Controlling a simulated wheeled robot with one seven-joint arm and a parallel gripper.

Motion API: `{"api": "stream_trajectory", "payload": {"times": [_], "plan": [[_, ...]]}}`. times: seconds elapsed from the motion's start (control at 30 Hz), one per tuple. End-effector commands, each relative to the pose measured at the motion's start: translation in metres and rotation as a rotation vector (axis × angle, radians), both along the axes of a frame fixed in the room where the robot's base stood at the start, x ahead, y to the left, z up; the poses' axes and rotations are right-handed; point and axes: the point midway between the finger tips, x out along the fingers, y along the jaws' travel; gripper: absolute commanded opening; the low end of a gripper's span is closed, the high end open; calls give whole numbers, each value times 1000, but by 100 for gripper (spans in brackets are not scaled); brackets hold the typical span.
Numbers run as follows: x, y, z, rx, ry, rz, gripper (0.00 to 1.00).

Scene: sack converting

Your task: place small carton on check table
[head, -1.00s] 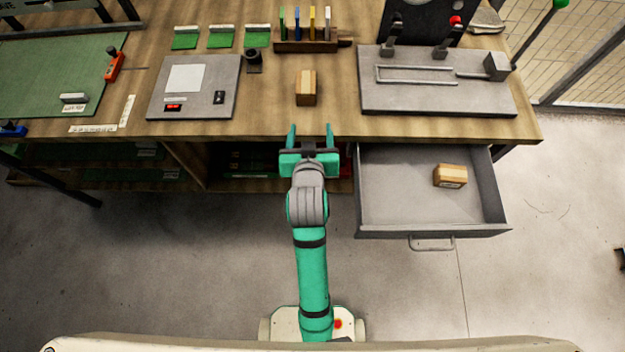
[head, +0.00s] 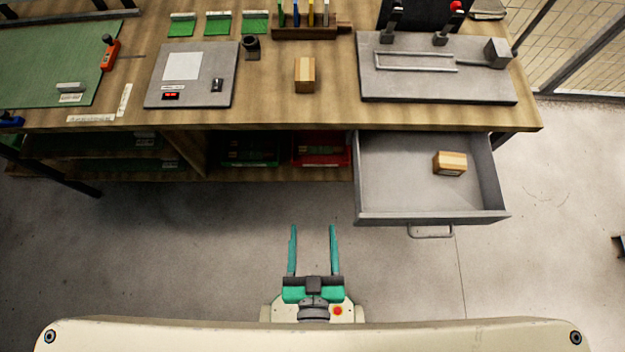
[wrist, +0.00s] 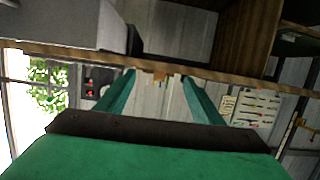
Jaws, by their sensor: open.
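A small carton (head: 305,75), tan with a lighter tape strip, stands on the check table (head: 280,112) near its front edge, between a grey panel and a grey machine base. A second small carton (head: 450,163) lies in the open grey drawer (head: 400,213) under the table's right side. My gripper (head: 313,228) is open and empty, drawn back over the floor in front of the table, apart from both cartons. In the wrist view, the open fingers (wrist: 158,82) point toward the table edge, with a small tan shape partly visible between them.
A grey panel (head: 193,75) and a green mat (head: 55,70) lie to the left on the table. A grey machine base (head: 435,85) with levers stands at the right. The drawer juts out over the floor. The floor around my gripper is clear.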

Motion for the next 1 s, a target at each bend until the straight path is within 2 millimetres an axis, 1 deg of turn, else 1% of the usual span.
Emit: {"api": "stream_trajectory", "payload": {"times": [0.03, 0.1, 0.2, 0.33, 0.9, 0.93, 0.97, 1.0], "plan": [[-13, 1, 2, 5, 0, -5, 61], [-24, 1, 8, 10, -10, -11, 61], [-34, 1, 12, 14, -18, -16, 61], [-37, 1, 15, 15, -25, -17, 61], [-36, 1, 15, 16, -25, -16, 61], [-36, 1, 15, 16, -25, -16, 59], [-36, 1, 15, 16, -25, -16, 52], [-36, 1, 15, 16, -25, -16, 42]]}}
